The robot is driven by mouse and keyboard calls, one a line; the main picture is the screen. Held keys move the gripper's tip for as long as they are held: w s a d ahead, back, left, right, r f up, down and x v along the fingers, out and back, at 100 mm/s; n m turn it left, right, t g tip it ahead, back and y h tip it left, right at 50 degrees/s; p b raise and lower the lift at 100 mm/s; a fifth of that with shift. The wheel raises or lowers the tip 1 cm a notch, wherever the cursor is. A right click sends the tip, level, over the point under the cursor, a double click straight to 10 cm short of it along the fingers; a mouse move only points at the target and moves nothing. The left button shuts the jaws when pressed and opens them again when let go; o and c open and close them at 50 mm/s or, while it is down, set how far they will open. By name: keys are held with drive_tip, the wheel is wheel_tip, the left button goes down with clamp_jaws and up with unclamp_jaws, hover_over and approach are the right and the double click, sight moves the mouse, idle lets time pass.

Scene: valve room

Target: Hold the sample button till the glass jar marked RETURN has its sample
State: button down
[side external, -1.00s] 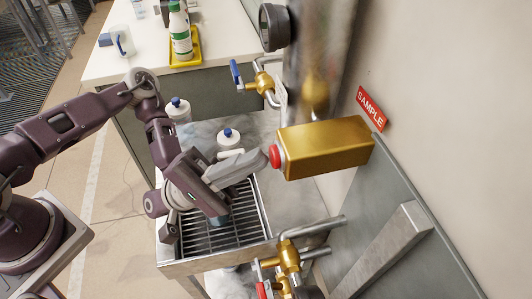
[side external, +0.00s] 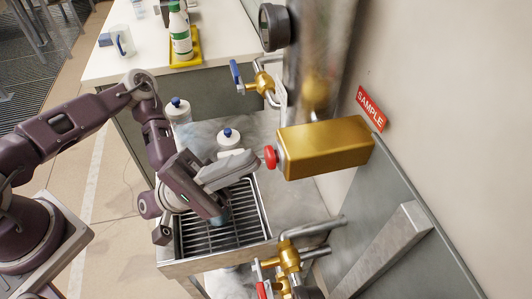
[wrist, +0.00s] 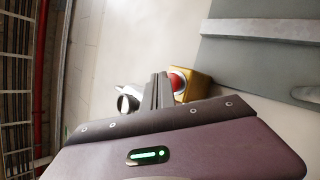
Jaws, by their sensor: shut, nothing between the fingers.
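The sample button is a red round knob (side external: 270,157) on the left end of a gold box (side external: 328,148), beside a red SAMPLE sign (side external: 371,108). It stands out from the box, with a pale collar behind it. My gripper (side external: 254,160) is shut and empty, its tip just left of the button with a small gap. In the wrist view the closed fingers (wrist: 159,91) point up beside the red button (wrist: 178,82). A bluish thing (side external: 219,217), partly hidden by my gripper, is over the grate. No RETURN marking is readable, and any fill level is hidden.
A blue-handled valve (side external: 262,80) is above; brass valve fittings (side external: 288,256) are below. The metal grate (side external: 245,210) lies under my gripper.

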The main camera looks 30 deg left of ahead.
drive_tip(key=shift+s+a, duration=0.3)
drive_tip(key=s+a, duration=0.3)
drive_tip(key=shift+s+a, duration=0.25)
idle(0.3)
